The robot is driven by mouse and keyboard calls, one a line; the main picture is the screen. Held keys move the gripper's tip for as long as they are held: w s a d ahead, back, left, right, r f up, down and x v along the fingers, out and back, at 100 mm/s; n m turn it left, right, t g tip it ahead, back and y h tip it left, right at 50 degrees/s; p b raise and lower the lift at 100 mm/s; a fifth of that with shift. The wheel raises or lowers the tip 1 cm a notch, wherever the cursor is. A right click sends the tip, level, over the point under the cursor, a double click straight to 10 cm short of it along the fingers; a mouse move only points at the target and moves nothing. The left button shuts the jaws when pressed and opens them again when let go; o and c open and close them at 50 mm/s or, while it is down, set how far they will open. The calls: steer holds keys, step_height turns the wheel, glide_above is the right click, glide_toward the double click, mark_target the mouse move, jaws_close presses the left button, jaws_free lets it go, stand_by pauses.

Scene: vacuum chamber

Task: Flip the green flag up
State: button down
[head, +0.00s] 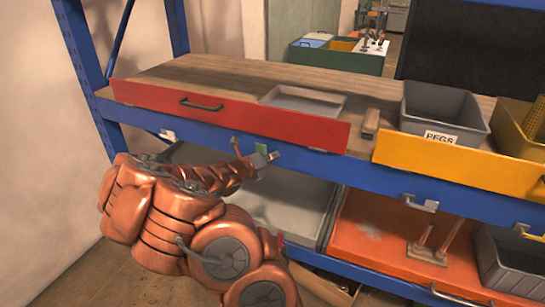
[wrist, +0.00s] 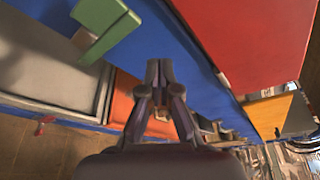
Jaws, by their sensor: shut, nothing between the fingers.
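The green flag (head: 261,147) is a small green piece on the front of the blue shelf beam, below the red panel. In the head view my gripper partly covers it. In the wrist view the green flag (wrist: 106,28) is at the upper left, with a pale plate beside it. It juts out from the blue beam. My gripper (head: 271,158) is in front of the beam, close to the flag. In the wrist view my gripper (wrist: 159,68) is shut and empty, its fingertips apart from the flag in the picture. Its exact depth to the beam is hard to tell.
The red panel (head: 230,115) with a handle is just above the flag. A yellow panel (head: 455,165) is to the right. Pale latches (head: 420,203) sit along the blue beam. A grey tray (head: 300,101) and a grey pegs bin (head: 440,108) are on the wooden shelf.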

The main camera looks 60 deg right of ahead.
steer(key=f+b+v, duration=0.1)
steer(key=b+v, duration=0.1)
steer(key=v, duration=0.6)
steer(key=shift+a+f, duration=0.25)
steer(key=shift+f, duration=0.05)
stand_by(0.4)
steer(key=s+a+r+m+g+y, duration=0.1)
steer(key=s+a+r+m+y, duration=0.2)
steer(key=a+m, duration=0.45)
steer(key=s+a+r+m+g+y, duration=0.1)
steer(key=s+a+r+m+y, duration=0.1)
steer(key=s+a+m, duration=0.55)
steer(key=s+a+f+m+t+y, duration=0.1)
steer(key=a+m+y, duration=0.4)
steer(key=a, duration=1)
steer(key=s+a+f+m+t+y, duration=0.1)
steer(key=a+m+y, duration=0.4)
steer(key=a, duration=1)
steer(key=shift+s+a+f+m+t, duration=0.3)
steer(key=shift+s+m+t, duration=0.55)
steer(key=shift+s, duration=0.35)
